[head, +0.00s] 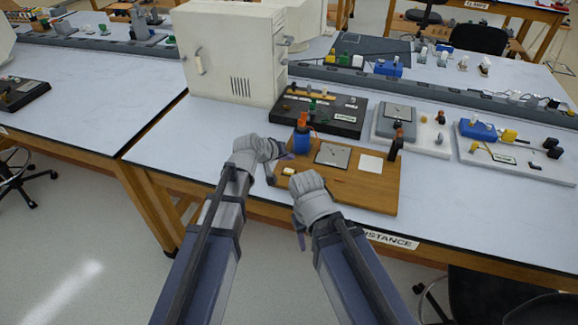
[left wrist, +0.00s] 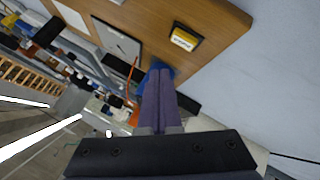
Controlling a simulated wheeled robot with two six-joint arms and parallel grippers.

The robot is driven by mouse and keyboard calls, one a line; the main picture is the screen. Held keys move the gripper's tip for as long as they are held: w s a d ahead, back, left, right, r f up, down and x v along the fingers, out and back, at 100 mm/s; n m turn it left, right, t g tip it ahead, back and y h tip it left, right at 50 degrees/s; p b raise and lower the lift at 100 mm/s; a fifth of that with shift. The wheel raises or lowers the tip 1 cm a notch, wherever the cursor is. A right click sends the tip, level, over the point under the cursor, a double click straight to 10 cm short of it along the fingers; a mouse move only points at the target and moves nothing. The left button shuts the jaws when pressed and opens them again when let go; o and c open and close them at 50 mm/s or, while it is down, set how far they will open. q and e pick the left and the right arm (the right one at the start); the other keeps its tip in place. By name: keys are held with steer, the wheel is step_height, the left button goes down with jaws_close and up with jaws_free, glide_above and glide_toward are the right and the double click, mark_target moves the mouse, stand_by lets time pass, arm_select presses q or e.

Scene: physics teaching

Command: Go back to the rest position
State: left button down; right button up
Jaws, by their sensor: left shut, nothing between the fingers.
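My left gripper (head: 277,160) is over the left edge of a wooden circuit board (head: 350,190), close to a blue cylinder with an orange top (head: 301,143). In the left wrist view its two purple fingers (left wrist: 160,78) are together with nothing between them, and the blue part shows just behind their tips. My right gripper (head: 300,236) is low at the board's front edge, mostly hidden behind its own wrist, so its jaws cannot be made out.
The board carries a metal-framed meter (head: 332,155), a white card (head: 371,164) and a small yellow-labelled block (head: 288,171). A black board (head: 340,122) and a white cabinet (head: 235,60) stand behind. The white table (head: 190,140) is bare to the left.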

arm_select(q)
steer(key=shift+r+p, duration=0.55)
steer(key=shift+r, duration=0.35)
arm_select(e)
steer(key=shift+r, duration=0.9)
arm_select(q)
steer(key=s+a+f+m+g+y, duration=0.2)
steer(key=s, duration=0.6)
steer(key=s+a+f+m+g+y, duration=0.1)
steer(key=s+f+g+y, duration=0.1)
steer(key=s, duration=0.7)
steer(key=s+a+f+m+g+y, duration=0.2)
steer(key=s+g, duration=0.1)
steer(key=s, duration=0.5)
steer(key=shift+s+a+f+m+g+y, duration=0.3)
steer(key=shift+s+g+y, duration=0.1)
